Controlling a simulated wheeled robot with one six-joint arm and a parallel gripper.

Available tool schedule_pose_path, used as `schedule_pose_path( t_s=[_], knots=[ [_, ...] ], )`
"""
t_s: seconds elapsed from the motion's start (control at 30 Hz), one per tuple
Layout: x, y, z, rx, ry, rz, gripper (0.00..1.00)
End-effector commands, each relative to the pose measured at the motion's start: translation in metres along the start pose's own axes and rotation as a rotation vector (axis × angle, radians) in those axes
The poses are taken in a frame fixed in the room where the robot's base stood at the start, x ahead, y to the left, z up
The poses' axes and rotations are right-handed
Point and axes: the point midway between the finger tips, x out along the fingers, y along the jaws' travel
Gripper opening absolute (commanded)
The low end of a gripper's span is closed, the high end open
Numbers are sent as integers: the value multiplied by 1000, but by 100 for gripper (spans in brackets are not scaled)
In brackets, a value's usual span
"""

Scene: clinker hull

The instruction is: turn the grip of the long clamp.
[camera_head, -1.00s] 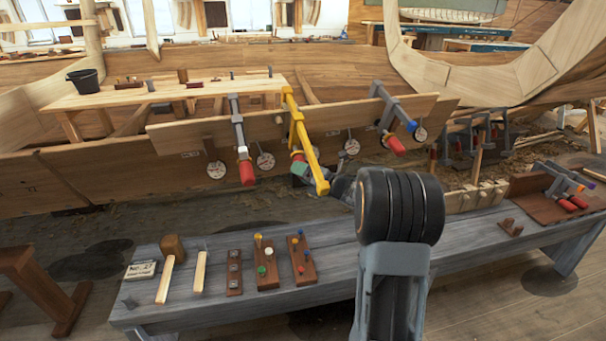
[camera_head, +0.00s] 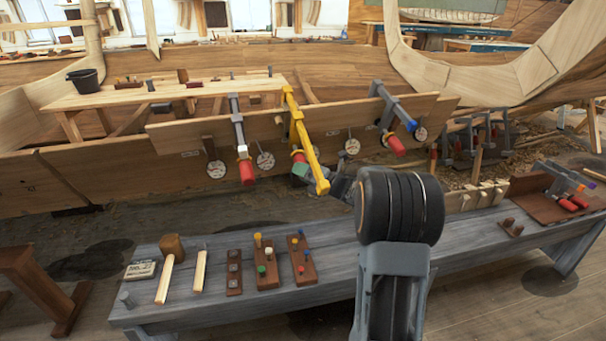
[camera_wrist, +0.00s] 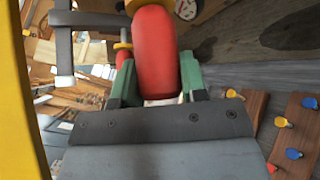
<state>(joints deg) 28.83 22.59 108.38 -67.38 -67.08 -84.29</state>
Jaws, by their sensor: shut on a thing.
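The long clamp (camera_head: 311,151) is yellow and hangs over the top edge of a wooden plank, with its bar slanting down toward the front. Its red grip (camera_head: 298,156) sits beside the bar, low in front of the plank. In the wrist view the red grip (camera_wrist: 155,45) is large and stands between my gripper's two green pads. The yellow bar (camera_wrist: 18,100) runs along the left edge there. My gripper (camera_wrist: 158,84) is shut on the grip; in the head view it is small (camera_head: 301,170) and partly behind the bar. The grip's lower end is hidden.
A grey clamp (camera_head: 238,125) with a red grip stands left on the plank (camera_head: 190,140), and a blue-ended clamp (camera_head: 395,110) stands right. Round tags hang along the plank. The grey bench (camera_head: 335,250) in front holds a mallet (camera_head: 172,250) and peg boards (camera_head: 268,265).

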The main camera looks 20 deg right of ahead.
Motion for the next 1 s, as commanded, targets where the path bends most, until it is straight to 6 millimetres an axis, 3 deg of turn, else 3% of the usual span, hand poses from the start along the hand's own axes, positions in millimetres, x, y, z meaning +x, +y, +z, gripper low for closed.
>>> schedule_pose_path(
  t_s=[0.6,1.0],
  knots=[
    [0,-4,-3,279,0,251,16],
    [0,0,-1,370,1,329,16]
  ],
)
